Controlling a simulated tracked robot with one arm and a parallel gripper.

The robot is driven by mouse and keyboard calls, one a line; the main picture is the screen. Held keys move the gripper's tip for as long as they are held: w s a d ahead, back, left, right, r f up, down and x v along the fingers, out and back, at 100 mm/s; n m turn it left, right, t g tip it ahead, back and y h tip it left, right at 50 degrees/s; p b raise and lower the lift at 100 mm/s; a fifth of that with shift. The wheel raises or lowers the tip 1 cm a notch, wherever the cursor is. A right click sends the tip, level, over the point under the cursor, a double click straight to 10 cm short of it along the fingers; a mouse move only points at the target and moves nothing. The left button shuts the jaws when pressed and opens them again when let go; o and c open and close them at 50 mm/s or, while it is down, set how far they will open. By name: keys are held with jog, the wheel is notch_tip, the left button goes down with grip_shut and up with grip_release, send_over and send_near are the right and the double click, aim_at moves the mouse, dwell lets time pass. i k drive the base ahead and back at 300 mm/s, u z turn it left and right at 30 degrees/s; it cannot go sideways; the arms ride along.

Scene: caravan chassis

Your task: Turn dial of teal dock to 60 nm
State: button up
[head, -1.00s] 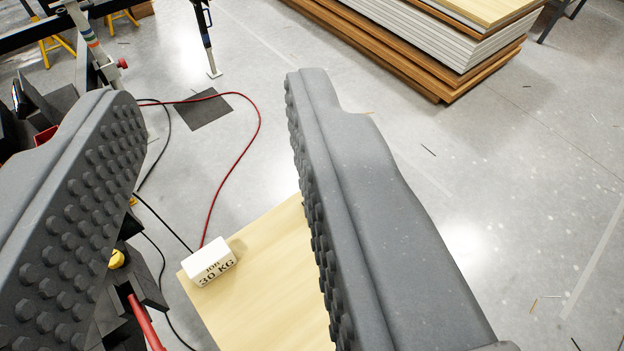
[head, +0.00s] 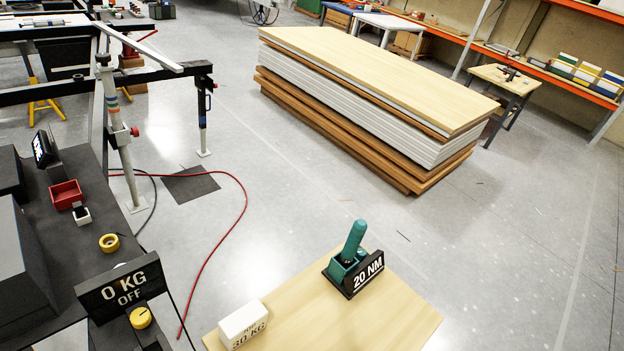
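The teal dock (head: 340,270) stands on the light wooden board at the lower middle of the head view. A teal handle (head: 355,238) sticks up from it, tilted slightly right. Its black sign (head: 366,273) reads 20 NM in white. I cannot make out a separate dial on the dock. My gripper is not in view now, so its opening and its distance from the dock do not show.
A white 30 KG block (head: 243,322) sits on the wooden board (head: 395,315). Left, a black sign (head: 122,287) reads 0 KG OFF above a yellow knob (head: 140,317). A red cable (head: 222,235) crosses the floor. Stacked panels (head: 370,95) stand behind; floor at right is clear.

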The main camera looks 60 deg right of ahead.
aim_at(361, 254)
jog(key=u, duration=0.1)
jog(key=k, duration=1.55)
jog(key=z, duration=1.6)
jog(key=i, duration=1.7)
